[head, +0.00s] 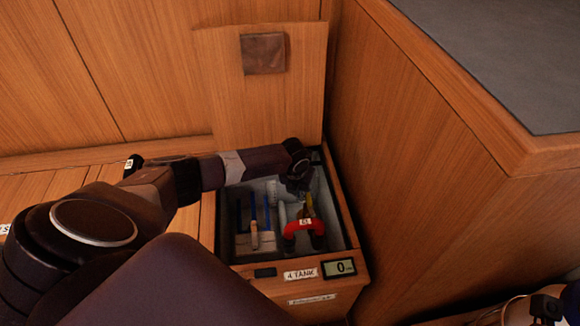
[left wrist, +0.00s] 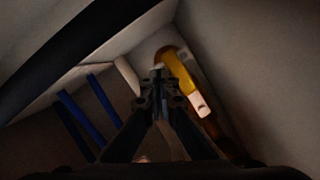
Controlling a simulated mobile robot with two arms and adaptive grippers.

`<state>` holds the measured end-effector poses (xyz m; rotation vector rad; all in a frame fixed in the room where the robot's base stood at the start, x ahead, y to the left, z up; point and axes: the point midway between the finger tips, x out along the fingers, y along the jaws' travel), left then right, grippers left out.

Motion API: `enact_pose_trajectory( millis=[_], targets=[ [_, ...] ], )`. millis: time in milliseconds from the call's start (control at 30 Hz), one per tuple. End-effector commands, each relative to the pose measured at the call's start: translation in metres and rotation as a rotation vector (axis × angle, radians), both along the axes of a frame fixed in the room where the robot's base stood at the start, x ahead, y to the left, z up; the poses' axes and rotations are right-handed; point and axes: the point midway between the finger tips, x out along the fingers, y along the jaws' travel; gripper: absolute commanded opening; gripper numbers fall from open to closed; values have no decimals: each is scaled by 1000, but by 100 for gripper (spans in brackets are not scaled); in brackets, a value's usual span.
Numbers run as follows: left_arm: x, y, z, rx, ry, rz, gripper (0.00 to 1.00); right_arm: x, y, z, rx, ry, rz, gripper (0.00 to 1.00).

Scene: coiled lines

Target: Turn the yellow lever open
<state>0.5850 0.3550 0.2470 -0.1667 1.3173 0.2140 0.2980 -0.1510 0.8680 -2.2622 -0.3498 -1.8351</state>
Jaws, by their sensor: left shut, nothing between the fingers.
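The yellow lever (left wrist: 179,68) shows in the left wrist view, just beyond and to the right of my left gripper's fingertips, with a pale tag at its lower end. In the head view only a small part of the yellow lever (head: 309,203) shows inside the open tank box, below my left gripper (head: 297,188). My left gripper, also in the left wrist view (left wrist: 158,78), is shut and empty, pointing down into the box. It looks close to the lever; I cannot tell if they touch. My right gripper is not in view.
A red curved handle (head: 304,228) is at the front right inside the box. Blue lines (head: 253,207) and a pale-handled tool (head: 254,237) are at left. The raised wooden lid (head: 231,90) stands behind. A wooden cabinet wall (head: 400,170) closes off the right side.

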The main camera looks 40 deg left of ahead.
Motion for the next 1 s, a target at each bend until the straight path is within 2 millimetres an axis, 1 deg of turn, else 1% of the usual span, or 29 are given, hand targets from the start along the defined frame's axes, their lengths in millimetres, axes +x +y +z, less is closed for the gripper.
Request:
enact_pose_trajectory(
  millis=[433,567,667,767,1000],
  targets=[
    [1,-1,1,-3,-2,-1,0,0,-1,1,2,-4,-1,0],
    [0,-1,6,-2,-1,0,0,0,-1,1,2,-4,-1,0],
    [-2,-1,16,-2,-3,-2,0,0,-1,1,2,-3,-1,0],
    [-6,-2,30,0,-3,-2,0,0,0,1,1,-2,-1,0],
    [-16,-4,75,-1,-4,-1,0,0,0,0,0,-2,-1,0]
  ],
)
